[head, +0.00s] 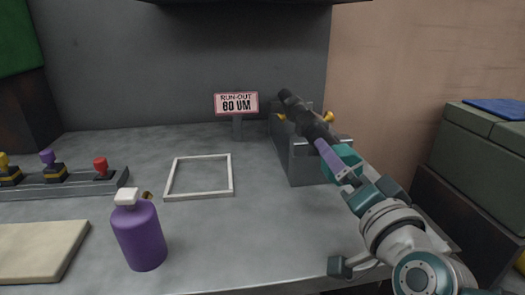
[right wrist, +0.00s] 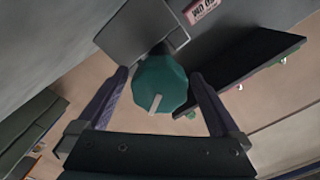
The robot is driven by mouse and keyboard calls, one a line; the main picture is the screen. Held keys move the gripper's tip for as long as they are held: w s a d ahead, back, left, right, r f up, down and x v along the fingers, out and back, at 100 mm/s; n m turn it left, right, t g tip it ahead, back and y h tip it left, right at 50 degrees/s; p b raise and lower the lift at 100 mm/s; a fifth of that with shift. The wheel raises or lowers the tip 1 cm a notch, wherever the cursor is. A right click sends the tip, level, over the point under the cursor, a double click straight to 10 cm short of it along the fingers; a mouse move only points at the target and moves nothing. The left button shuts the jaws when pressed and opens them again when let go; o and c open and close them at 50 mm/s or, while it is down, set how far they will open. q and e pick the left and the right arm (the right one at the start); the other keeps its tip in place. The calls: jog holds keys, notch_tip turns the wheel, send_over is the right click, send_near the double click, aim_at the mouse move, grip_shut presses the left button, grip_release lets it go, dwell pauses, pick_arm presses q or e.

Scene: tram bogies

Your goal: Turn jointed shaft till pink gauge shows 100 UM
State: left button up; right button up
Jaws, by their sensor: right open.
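The jointed shaft (head: 305,117) is dark and lies on a grey block (head: 303,160) at the back right. Its near end carries a teal faceted knob (head: 346,157). In the right wrist view the knob (right wrist: 160,84) shows a white mark pointing down and slightly left. The pink gauge (head: 236,104) reads RUN-OUT and 60 or 80 UM; the first digit is unclear. My right gripper (head: 335,160) is open at the knob. In the right wrist view its purple fingers (right wrist: 159,78) stand either side of the knob, with gaps. My left gripper is not in view.
A purple bottle (head: 140,235) stands at the front left. A white square frame (head: 199,195) lies mid-bench. A strip with several coloured levers (head: 75,187) and a beige board (head: 40,248) are at the left. A green-grey case (head: 485,145) is at the right.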

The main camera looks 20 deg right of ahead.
jog(key=p+v, duration=0.1)
jog(key=v, duration=0.9)
jog(key=shift+a, duration=0.1)
jog(key=s+a+r+n+g+y+p, duration=0.2)
jog(key=a+r+n+g+y+p, duration=0.35)
jog(key=a+n+y+p, duration=0.3)
jog(key=s+d+r+n+g+h+p, duration=0.1)
jog(key=s+r+n+g+h+p, duration=0.1)
jog(key=s+n+g+p, duration=0.3)
jog(key=s+r+g+h+p, duration=0.1)
jog(key=s+r+g+h, duration=0.15)
jog(key=s, duration=0.55)
notch_tip(320, 180, up, 38)
jog(key=g+p, duration=0.1)
jog(key=p, duration=3.6)
jog(key=shift+s+d+p, duration=0.25)
jog(key=shift+s+p, duration=0.1)
jog(key=shift+s, duration=0.1)
